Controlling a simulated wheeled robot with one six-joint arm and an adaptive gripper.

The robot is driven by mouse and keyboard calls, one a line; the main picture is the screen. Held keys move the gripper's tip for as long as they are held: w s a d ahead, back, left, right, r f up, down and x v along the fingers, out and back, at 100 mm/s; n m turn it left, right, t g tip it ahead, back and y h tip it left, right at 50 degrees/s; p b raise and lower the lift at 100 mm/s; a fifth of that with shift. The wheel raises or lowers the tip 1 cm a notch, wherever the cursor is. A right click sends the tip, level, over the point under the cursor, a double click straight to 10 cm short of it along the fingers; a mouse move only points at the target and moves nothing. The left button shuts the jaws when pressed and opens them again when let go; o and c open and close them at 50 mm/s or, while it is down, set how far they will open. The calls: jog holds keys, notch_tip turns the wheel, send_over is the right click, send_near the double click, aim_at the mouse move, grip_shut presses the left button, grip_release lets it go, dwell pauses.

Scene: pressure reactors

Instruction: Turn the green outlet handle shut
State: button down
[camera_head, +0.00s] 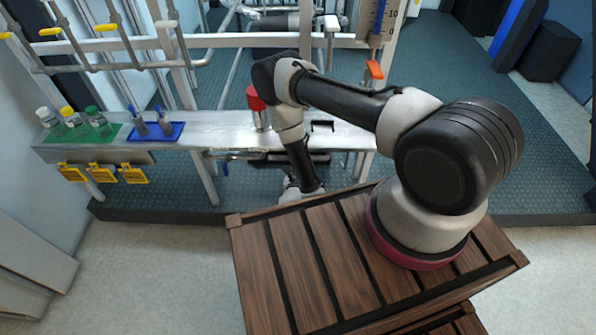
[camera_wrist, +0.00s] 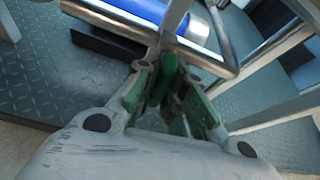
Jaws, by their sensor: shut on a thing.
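The green outlet handle (camera_wrist: 168,76) shows in the wrist view as a narrow green piece between my gripper's fingers, near a bent metal pipe (camera_wrist: 205,60). My gripper (camera_wrist: 172,92) is shut on it. The fingers hide part of the handle, and green colour on the fingers makes its outline hard to tell. In the head view my gripper is low in front of the bench, mostly hidden by my wrist and the wooden slatted top. I cannot make out the green handle there.
The metal bench (camera_head: 225,125) carries a red-topped part (camera_head: 255,98), a green mat (camera_head: 112,129) with bottles and a blue tray (camera_head: 181,127). Yellow tags (camera_head: 102,176) hang below. An orange handle (camera_head: 374,69) is on the right. A blue cylinder (camera_wrist: 160,14) lies beyond my fingers.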

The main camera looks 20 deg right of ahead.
jog(key=shift+m+y, duration=0.3)
jog(key=shift+m, duration=0.1)
dwell(0.4)
jog(key=c, duration=1.5)
grip_release()
jog(key=v, duration=0.7)
jog(key=shift+s, duration=0.25)
jog(key=shift+a, duration=0.1)
